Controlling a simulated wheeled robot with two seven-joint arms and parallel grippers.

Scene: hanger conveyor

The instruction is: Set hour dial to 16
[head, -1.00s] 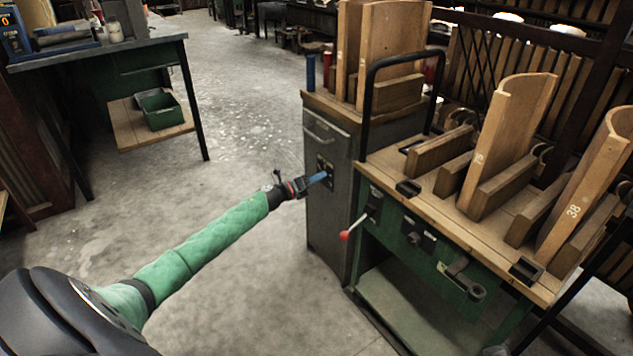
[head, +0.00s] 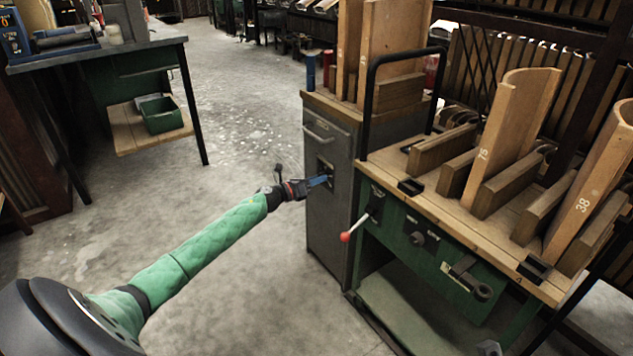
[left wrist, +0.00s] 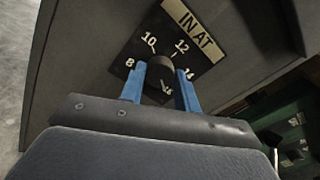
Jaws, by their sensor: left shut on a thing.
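The hour dial is a dark round knob (left wrist: 160,73) on a black plate (left wrist: 147,48) marked 8, 10, 12, 14 and 16, with an "IN AT" label (left wrist: 194,27) beside it. In the head view the plate (head: 325,166) is on the front of a grey cabinet. My left gripper (left wrist: 160,82) has its blue fingers on either side of the knob, shut on it. It also shows in the head view (head: 322,180), reaching the cabinet from the left. A short white mark shows near the 16, but I cannot tell exactly where the knob points. My right gripper is not in view.
The grey cabinet (head: 328,220) stands beside a green bench (head: 440,265) with a red-tipped lever (head: 346,236) sticking out. Curved wooden boards (head: 510,130) stand on the bench. A workbench (head: 100,52) is at the far left. The floor between is clear.

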